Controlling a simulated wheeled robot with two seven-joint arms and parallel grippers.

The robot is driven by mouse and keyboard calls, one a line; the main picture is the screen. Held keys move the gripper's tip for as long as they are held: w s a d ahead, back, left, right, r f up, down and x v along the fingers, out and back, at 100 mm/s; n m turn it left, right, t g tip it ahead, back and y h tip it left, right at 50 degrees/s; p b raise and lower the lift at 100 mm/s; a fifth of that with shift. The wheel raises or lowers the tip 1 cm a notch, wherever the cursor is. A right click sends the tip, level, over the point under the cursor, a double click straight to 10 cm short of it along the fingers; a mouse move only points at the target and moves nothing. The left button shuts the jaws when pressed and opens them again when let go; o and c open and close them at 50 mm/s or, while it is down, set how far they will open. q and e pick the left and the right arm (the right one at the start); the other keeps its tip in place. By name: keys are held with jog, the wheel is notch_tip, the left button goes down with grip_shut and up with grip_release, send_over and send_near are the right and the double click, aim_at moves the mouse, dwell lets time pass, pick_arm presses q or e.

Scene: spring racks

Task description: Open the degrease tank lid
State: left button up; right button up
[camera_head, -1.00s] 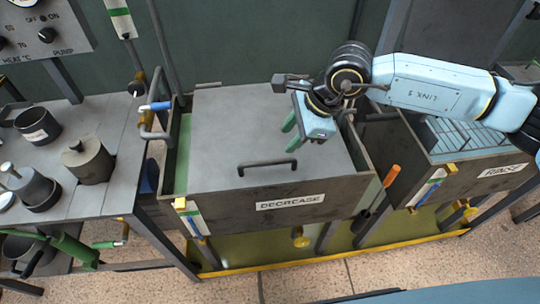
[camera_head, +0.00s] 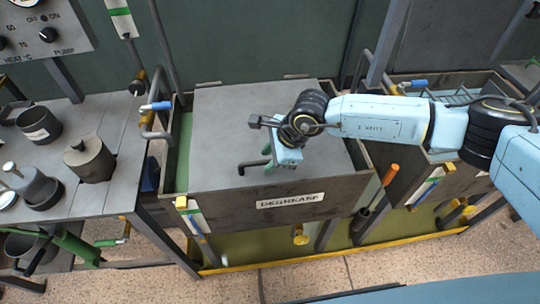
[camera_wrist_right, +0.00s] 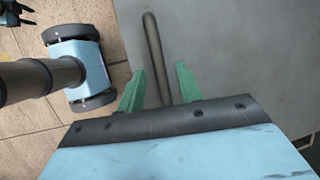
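The degrease tank (camera_head: 345,205) stands in the middle of the head view, with its label on the front wall. Its flat grey lid (camera_head: 225,130) lies on top, shut. A dark bar handle (camera_head: 249,164) sits near the lid's front edge. My right gripper (camera_head: 270,160) is over the handle, hiding its right part. In the right wrist view the gripper (camera_wrist_right: 158,90) is open. Its green fingers lie on either side of the handle bar (camera_wrist_right: 154,55), with gaps between. Whether the fingertips reach down around the bar is hard to tell.
A bench (camera_head: 125,125) with pots and a lidded can (camera_head: 90,160) stands at the left. The rinse tank (camera_head: 430,180) is at the right. An orange-handled tool (camera_head: 390,175) hangs between the tanks. A blue-handled valve pipe (camera_head: 156,106) is at the lid's left.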

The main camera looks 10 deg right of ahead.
grip_shut()
jog(key=shift+r, duration=0.15)
jog(key=w+r+g, duration=0.1)
jog(key=w+r, duration=0.4)
jog(key=r, duration=0.5)
jog(key=w+r+g, duration=0.1)
jog(key=w+r, duration=0.5)
jog(key=r, duration=0.5)
jog(key=shift+d+m+g, duration=0.15)
jog(key=shift+m+g, duration=0.15)
jog(key=shift+s, duration=0.1)
